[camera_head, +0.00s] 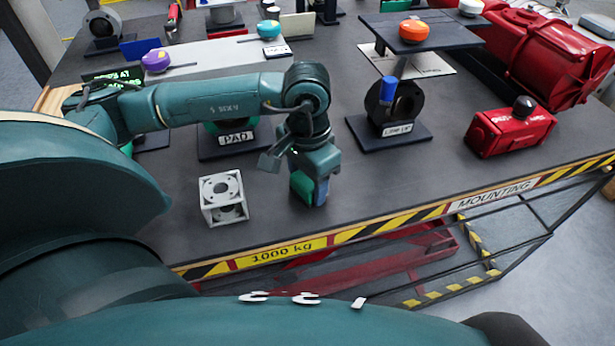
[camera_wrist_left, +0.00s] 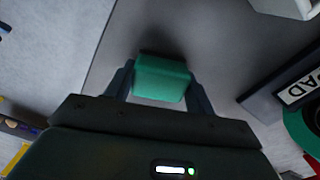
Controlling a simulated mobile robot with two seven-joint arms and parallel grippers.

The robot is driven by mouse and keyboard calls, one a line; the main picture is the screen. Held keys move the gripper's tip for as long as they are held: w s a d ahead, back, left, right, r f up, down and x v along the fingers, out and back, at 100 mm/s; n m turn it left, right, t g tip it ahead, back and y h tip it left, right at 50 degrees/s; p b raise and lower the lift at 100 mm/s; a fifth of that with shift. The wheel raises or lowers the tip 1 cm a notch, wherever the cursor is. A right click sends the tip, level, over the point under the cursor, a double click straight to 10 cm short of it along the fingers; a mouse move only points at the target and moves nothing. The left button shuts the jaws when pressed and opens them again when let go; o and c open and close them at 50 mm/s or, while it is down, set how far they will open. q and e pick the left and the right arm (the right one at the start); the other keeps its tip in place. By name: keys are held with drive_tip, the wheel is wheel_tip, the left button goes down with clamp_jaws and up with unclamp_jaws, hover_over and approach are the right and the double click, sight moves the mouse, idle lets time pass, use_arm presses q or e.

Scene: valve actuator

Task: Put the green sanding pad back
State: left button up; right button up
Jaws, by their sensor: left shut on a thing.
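The green sanding pad (camera_wrist_left: 161,79) is a small green block between the fingers of my left gripper (camera_wrist_left: 160,85) in the left wrist view. In the head view the pad (camera_head: 301,186) shows at the lower end of my left gripper (camera_head: 309,190), low over the front middle of the table. Whether it touches the table cannot be told. The dark stand labelled PAD (camera_head: 236,138) is behind and to the left of the gripper, with a green round part on it partly hidden by my left arm. Its label (camera_wrist_left: 300,90) shows at the right of the wrist view. My right gripper is not in view.
A white bracket cube (camera_head: 224,198) stands left of the gripper. The LINE UP stand (camera_head: 390,135) and a red box with a black knob (camera_head: 510,128) stand to the right. The striped table edge (camera_head: 390,226) is close in front. The surface right of the gripper is clear.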

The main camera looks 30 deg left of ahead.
sight(307, 179)
use_arm(q)
drive_tip(key=shift+f+b, duration=0.3)
drive_tip(key=shift+b, duration=0.15)
drive_tip(key=o, duration=1)
drive_tip(key=shift+r, duration=0.15)
drive_tip(key=shift+c, duration=0.2)
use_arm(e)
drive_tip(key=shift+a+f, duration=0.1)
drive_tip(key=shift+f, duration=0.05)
use_arm(q)
drive_tip(key=shift+r+p, duration=0.2)
drive_tip(key=shift+p, duration=0.2)
wheel_tip(307, 179, up, 12)
drive_tip(key=b, duration=0.1)
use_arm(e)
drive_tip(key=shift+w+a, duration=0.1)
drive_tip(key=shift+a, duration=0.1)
